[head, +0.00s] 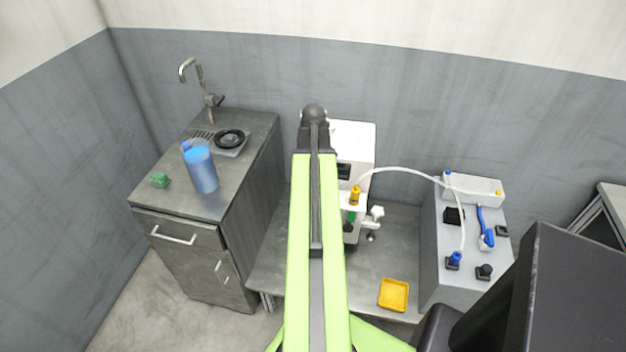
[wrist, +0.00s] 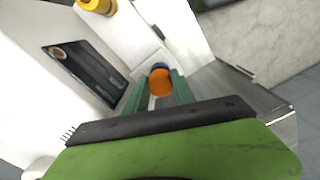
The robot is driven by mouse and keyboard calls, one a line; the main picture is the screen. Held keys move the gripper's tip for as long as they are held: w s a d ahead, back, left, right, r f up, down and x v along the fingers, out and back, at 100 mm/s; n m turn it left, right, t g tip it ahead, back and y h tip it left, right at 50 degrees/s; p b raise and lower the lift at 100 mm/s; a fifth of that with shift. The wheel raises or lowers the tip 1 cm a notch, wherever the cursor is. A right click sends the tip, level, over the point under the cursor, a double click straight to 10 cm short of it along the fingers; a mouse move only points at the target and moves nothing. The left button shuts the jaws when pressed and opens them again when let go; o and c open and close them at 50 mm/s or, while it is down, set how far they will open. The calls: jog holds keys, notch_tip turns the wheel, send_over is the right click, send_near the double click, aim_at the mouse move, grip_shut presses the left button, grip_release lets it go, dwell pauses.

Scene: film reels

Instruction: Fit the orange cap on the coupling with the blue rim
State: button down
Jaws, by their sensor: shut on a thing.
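The orange cap (wrist: 160,83) sits between the two green fingers of my gripper (wrist: 156,77) in the wrist view, and my gripper is shut on it. The blue rim of the coupling (wrist: 160,66) shows just beyond the cap, in line with it, against the white machine. The cap partly hides the coupling, and I cannot tell whether the two touch. In the head view my arm covers much of this spot; only a bit of green finger (head: 351,216) shows beside the machine. Cap and blue rim cannot be made out there.
The white machine (head: 352,140) stands against the wall, with a yellow hose fitting (head: 355,195) close above my gripper. A pale hose (head: 405,171) runs to the grey box (head: 440,270) at right. A yellow tray (head: 393,308) lies on the low bench. A sink cabinet (head: 235,215) stands left.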

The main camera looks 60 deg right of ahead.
jog(key=shift+f+b, duration=0.6)
jog(key=shift+f, duration=0.05)
jog(key=c, duration=1.3)
grip_release()
jog(key=shift+c, duration=0.2)
jog(key=shift+r, duration=0.15)
notch_tip(320, 180, up, 11)
jog(key=p, duration=1.1)
jog(key=shift+w, duration=0.1)
